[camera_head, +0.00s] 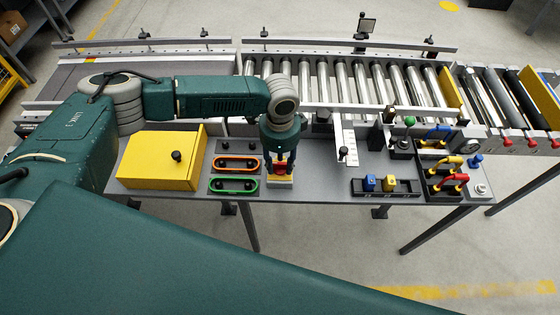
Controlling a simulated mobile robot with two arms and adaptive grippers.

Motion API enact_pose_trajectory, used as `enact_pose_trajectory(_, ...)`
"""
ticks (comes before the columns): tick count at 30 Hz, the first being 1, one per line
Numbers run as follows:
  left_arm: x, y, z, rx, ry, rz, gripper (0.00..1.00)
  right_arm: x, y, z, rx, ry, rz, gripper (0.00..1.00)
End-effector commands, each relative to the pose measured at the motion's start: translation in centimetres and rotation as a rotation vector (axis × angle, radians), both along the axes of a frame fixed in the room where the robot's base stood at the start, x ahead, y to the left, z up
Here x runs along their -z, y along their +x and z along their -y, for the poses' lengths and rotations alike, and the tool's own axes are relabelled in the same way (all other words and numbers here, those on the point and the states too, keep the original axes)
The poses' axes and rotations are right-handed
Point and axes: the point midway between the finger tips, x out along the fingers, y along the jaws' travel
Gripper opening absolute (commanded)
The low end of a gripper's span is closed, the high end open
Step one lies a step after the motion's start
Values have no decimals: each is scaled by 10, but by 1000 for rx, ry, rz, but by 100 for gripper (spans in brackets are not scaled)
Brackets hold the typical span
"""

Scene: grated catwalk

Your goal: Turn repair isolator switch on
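The isolator switch is a yellow block (280,180) with a red handle on top. Whether the fingers touch the handle cannot be told. My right gripper is out of view.
A yellow box (150,165) with a black knob stands left on the bench (330,188). An orange-rimmed slot (236,163) and a green-rimmed slot (233,184) lie beside the switch. A roller conveyor (340,82) runs behind.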

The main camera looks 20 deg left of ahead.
Motion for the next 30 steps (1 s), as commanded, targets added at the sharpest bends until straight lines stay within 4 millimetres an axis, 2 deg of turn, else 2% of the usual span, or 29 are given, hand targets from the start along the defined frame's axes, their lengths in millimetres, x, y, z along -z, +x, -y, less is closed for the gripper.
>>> enact_pose_trajectory(4, 0, 0, 0, 0, 0, 0, 35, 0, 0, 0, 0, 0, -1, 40)
enact_pose_trajectory(5, 0, 0, 0, 0, 0, 0, 31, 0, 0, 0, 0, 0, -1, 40)
enact_pose_trajectory(9, 0, 0, 0, 0, 0, 0, 4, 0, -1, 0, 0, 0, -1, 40)
enact_pose_trajectory(10, 0, 0, 0, 0, 0, 0, 0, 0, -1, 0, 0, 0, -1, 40)
enact_pose_trajectory(20, -1, 0, 0, 23, 0, -1, 0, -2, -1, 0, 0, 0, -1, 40)
enact_pose_trajectory(30, -3, -1, 0, 216, -2, -3, 0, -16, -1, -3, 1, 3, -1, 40)
